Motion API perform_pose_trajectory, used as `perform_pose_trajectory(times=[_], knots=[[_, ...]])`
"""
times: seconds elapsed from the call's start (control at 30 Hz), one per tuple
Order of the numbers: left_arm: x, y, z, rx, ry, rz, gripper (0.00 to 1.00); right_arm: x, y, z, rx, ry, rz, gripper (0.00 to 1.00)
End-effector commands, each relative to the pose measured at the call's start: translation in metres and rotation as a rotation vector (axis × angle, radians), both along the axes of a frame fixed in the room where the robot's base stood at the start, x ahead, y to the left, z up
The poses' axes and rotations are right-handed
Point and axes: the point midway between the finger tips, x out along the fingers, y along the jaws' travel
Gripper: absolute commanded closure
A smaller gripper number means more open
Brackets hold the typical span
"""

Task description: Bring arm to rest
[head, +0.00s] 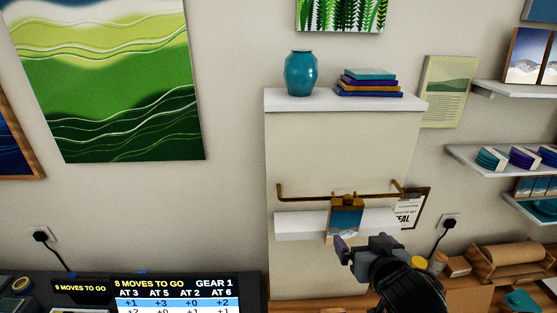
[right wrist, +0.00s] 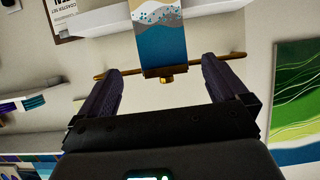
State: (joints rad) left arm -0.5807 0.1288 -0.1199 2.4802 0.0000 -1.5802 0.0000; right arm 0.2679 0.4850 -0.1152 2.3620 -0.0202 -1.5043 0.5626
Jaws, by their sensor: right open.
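My right gripper (head: 363,243) is in the lower middle of the head view, in front of the wall unit. Its jaws are open, and I see nothing held between them. A small blue, white and tan panel (head: 345,222) hangs from a brass clip (head: 343,199) on a brass rail (head: 310,198), just beyond the gripper. In the right wrist view, the panel (right wrist: 161,38) and clip appear upside down between the spread fingers of the gripper (right wrist: 160,72). I cannot tell any contact. My left gripper is not in view.
A white ledge (head: 295,226) lies behind the panel. A clipboard (head: 413,206) hangs to its right. Above, a shelf (head: 290,100) holds a teal vase (head: 300,74) and stacked books (head: 368,84). A screen (head: 180,292) stands lower left; a paper roll (head: 508,254) lies lower right.

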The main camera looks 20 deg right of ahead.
Motion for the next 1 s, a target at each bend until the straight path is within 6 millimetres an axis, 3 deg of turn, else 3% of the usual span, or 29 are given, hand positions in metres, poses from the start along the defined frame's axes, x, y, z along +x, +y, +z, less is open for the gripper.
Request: perform_pose_trajectory(times=[0.17,0.27,0.4,0.5,0.6,0.7,0.8,1.0], knots=[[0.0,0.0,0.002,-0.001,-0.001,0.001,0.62,-0.015,0.007,-0.056,0.028,0.117,0.007,0.0],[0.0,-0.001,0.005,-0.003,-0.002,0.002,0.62,-0.038,0.018,-0.108,0.072,0.228,0.015,0.0],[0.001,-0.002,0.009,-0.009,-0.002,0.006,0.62,-0.093,0.04,-0.187,0.148,0.424,0.025,0.0],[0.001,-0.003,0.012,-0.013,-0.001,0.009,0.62,-0.142,0.055,-0.233,0.179,0.564,0.048,0.0],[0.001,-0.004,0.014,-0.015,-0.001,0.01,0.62,-0.187,0.068,-0.263,0.191,0.685,0.085,0.0],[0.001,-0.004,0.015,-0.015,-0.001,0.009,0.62,-0.224,0.079,-0.281,0.187,0.781,0.135,0.0],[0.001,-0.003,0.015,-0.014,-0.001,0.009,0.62,-0.247,0.087,-0.287,0.152,0.84,0.215,0.0],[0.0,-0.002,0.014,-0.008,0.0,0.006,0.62,-0.245,0.087,-0.281,0.037,0.852,0.342,0.0]])
